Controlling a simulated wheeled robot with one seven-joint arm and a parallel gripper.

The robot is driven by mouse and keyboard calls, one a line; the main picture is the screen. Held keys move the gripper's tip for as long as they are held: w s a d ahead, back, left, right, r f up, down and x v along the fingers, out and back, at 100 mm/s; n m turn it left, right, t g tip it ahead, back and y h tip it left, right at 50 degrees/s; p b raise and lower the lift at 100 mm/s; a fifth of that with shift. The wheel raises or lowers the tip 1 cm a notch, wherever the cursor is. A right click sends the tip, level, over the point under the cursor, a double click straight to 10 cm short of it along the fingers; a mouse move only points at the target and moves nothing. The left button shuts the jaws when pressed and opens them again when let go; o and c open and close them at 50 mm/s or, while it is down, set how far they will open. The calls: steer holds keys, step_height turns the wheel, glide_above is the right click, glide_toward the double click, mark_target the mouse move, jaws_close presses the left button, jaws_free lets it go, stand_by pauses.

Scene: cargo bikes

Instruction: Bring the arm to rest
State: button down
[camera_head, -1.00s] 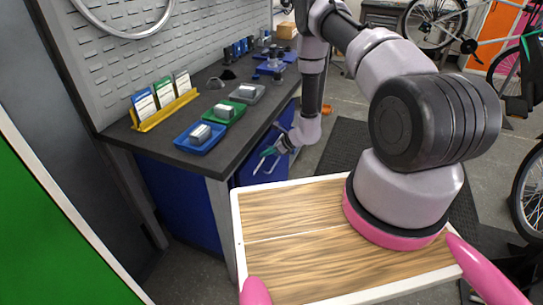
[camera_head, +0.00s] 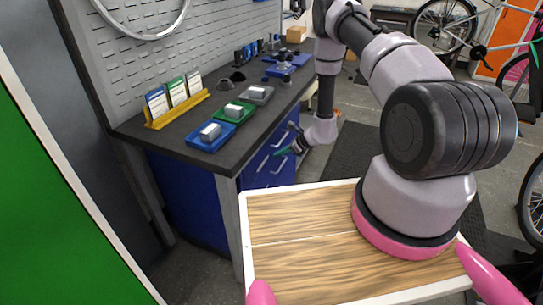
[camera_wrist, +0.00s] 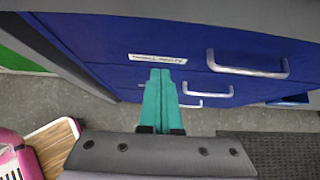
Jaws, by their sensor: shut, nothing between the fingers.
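My gripper (camera_head: 282,151) is beside the blue drawer front of the workbench in the head view, below the level of the bench top. Its green fingers point left toward the drawers. In the wrist view my gripper (camera_wrist: 160,74) shows two green fingers side by side, closed together with nothing between them. My arm bends out over the wood-topped tray of my base and hangs down to the gripper, clear of the bench top.
The dark bench top (camera_head: 165,128) carries a blue tray (camera_head: 196,140), a green tray (camera_head: 243,112), a grey tray (camera_head: 262,97) and a yellow card rack (camera_head: 178,114). Blue drawers with metal handles (camera_wrist: 250,66) are close by. Bicycles stand at right. A dark mat (camera_head: 352,150) covers the floor.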

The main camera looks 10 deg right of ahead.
steer(key=v, duration=0.8)
steer(key=s+a+r+n+g, duration=0.1)
steer(key=a+r+n, duration=0.15)
steer(key=r, duration=0.85)
steer(key=s+a+r+n+g+y, duration=0.15)
steer(key=r+n, duration=0.25)
steer(key=r, duration=0.7)
steer(key=s+a+r+n, duration=0.1)
steer(key=r+n, duration=0.3)
steer(key=r, duration=0.8)
steer(key=s+d+r+n+t+h, duration=0.1)
steer(key=s+d+r+n+h, duration=0.1)
steer(key=s+r, duration=0.4)
steer(key=s+d+r+n+t+h, duration=0.2)
steer(key=s+d+r+n+h, duration=0.1)
steer(key=s+r, duration=0.4)
steer(key=s+d+r+n+t+h, duration=0.1)
steer(key=s+r+n, duration=0.4)
steer(key=s, duration=0.5)
step_height(320, 180, up, 2)
steer(key=shift+s+d+r+h, duration=0.1)
steer(key=shift+s+d+h, duration=0.3)
steer(key=shift+d+h, duration=0.45)
steer(key=shift+d, duration=0.1)
